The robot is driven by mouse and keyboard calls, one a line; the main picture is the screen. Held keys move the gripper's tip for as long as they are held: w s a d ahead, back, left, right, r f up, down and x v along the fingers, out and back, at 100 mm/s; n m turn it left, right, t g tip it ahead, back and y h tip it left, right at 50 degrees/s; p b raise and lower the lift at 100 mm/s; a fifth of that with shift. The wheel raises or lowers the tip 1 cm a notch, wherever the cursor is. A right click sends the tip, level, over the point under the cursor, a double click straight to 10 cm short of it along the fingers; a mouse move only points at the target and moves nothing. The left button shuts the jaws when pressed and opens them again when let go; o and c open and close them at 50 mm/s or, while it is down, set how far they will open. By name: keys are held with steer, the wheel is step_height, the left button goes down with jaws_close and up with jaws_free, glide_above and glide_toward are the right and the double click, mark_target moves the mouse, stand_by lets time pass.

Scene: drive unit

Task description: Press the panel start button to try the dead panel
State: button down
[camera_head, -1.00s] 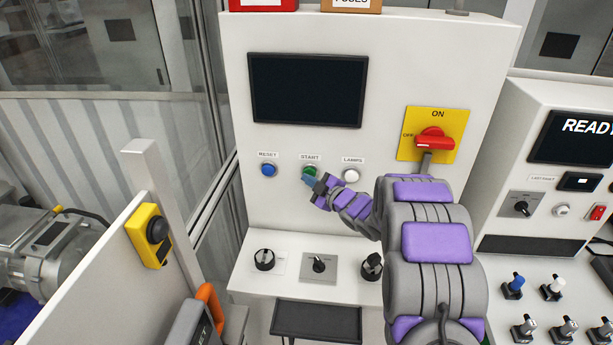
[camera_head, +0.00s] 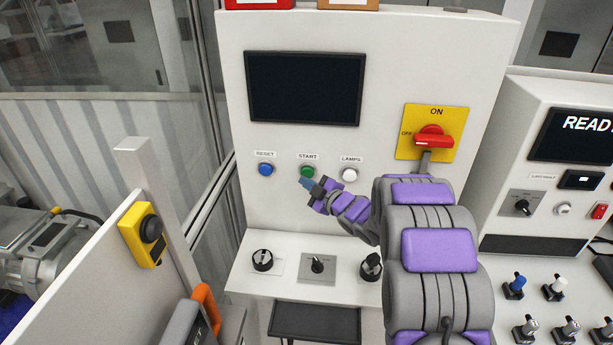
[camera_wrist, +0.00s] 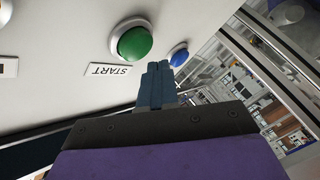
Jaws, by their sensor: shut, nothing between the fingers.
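The green START button (camera_head: 307,172) sits on the white panel (camera_head: 400,60) under its START label; in the wrist view the green button (camera_wrist: 134,44) shows large, with the label beside it. My gripper (camera_head: 305,184) is shut and empty, its tips just below the START button in the head view. In the wrist view my gripper's blue fingers (camera_wrist: 157,80) are together, close beside the green button; I cannot tell whether they touch it. The panel's screen (camera_head: 305,88) is dark.
The blue RESET button (camera_head: 265,169) is left of START and the white LAMPS button (camera_head: 349,174) right. A red rotary switch (camera_head: 433,138) is at upper right. Knobs line the ledge (camera_head: 285,285) below. A yellow button box (camera_head: 146,234) stands at left.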

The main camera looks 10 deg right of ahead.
steer(key=s+a+b, duration=0.2)
steer(key=s, duration=0.3)
steer(key=shift+s+b, duration=0.35)
steer(key=shift+b, duration=0.05)
steer(key=s+d+f+m+g+h, duration=0.1)
steer(key=s+d+m+g+h, duration=0.35)
steer(key=s, duration=0.45)
steer(key=s+d+m+g+h, duration=0.3)
steer(key=s+d+m+h, duration=0.25)
steer(key=s, duration=0.35)
steer(key=s+a+f+m+g+y, duration=0.1)
steer(key=s+a+g, duration=0.3)
steer(key=s, duration=1.1)
steer(key=s+a+m+g+y+b, duration=0.1)
steer(key=s+a+m+g, duration=0.3)
steer(key=s, duration=1.2)
steer(key=shift+s+a+f+g+b, duration=0.2)
steer(key=shift+a+f+g+b, duration=0.15)
steer(key=shift+a+g, duration=0.45)
